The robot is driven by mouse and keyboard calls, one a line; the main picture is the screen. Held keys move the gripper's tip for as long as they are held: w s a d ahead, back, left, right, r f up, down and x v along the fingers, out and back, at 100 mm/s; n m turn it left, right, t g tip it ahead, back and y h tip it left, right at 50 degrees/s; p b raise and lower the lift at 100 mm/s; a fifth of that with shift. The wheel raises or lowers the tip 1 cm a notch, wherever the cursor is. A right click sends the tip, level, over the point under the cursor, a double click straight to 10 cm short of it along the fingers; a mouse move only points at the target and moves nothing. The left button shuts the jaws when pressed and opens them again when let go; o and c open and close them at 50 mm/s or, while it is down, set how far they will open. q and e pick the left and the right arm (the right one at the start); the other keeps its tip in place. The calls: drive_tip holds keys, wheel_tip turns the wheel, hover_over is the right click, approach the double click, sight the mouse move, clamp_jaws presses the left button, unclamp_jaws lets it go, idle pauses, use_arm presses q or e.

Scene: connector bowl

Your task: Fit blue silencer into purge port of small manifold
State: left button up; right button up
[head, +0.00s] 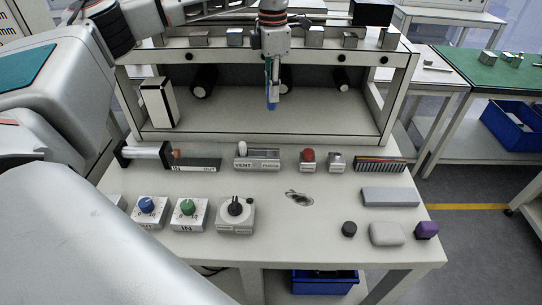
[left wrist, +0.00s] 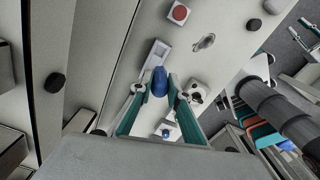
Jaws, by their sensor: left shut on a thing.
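The blue silencer (head: 272,98) hangs upright, tip down, in my left gripper (head: 272,78), whose fingers are shut on its upper part. In the left wrist view the silencer (left wrist: 160,82) sits between the teal-lined fingers (left wrist: 158,92). The small manifold (head: 256,163) is a pale block on the table, with front lettering that reads VENT on the left and seemingly PURGE on the right. It also shows beyond the silencer in the left wrist view (left wrist: 155,54). The silencer is above and apart from it. The port opening is not clear. My right gripper is not seen.
A dark IN/OUT block (head: 197,164) stands left of the manifold, a red button (head: 307,157) right of it. Blue (head: 148,208), green (head: 188,210) and black-knob (head: 235,212) units stand in front. A shelf frame (head: 262,133) rises behind. The table between is fairly clear.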

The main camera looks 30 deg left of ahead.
sight(272, 109)
use_arm(q)
wheel_tip(272, 109, down, 20)
drive_tip(key=shift+r, duration=0.1)
idle(0.5)
drive_tip(key=o, duration=0.9)
drive_tip(key=shift+f, duration=0.2)
drive_tip(key=shift+r, duration=0.15)
wheel_tip(272, 109, up, 12)
drive_tip(key=shift+r, duration=0.1)
drive_tip(key=shift+s, duration=0.1)
